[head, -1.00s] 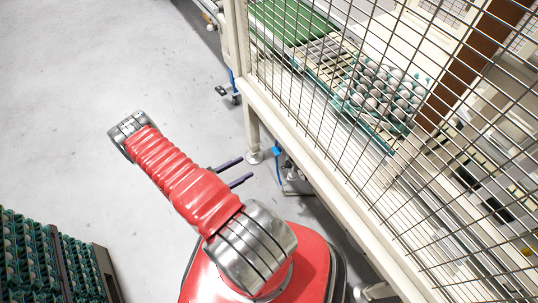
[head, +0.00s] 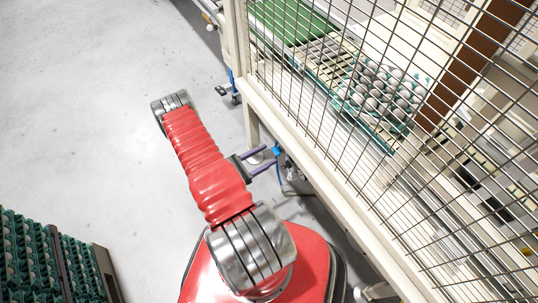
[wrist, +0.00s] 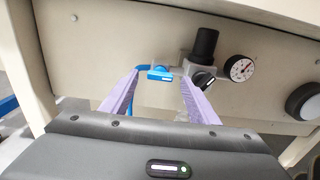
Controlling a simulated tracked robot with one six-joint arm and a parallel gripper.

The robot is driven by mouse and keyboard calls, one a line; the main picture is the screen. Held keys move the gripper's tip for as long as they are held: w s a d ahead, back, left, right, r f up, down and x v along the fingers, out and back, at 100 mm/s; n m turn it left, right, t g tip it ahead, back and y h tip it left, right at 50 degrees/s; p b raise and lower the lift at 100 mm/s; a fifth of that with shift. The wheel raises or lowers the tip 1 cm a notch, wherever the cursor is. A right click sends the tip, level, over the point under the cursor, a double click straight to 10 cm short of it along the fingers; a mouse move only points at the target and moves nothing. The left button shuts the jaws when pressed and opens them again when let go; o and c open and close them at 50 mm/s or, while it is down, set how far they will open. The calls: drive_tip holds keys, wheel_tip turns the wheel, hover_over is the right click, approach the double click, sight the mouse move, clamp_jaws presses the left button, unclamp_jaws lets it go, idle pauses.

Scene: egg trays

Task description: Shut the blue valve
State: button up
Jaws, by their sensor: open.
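The blue valve (wrist: 159,73) shows in the wrist view as a small blue handle with a blue tube at its left, in front of a cream panel. It lies between my two finger tips in that picture, and I cannot tell how far ahead of them it is. In the head view, a bit of blue (head: 277,150) shows at the tips of my gripper (head: 268,156), under the fenced frame. My gripper (wrist: 160,77) is open and its pale purple fingers hold nothing.
Right of the valve are a black regulator knob (wrist: 205,43), a black handle (wrist: 203,79), a round gauge (wrist: 240,68) and a dark round knob (wrist: 304,101). A cream post (wrist: 28,70) stands at left. Wire fencing (head: 340,130) encloses egg trays.

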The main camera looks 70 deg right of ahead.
sight(277, 151)
drive_tip(key=shift+x, duration=1.15)
drive_tip(key=c, duration=1)
drive_tip(key=shift+a, duration=0.1)
drive_tip(key=shift+c, duration=0.2)
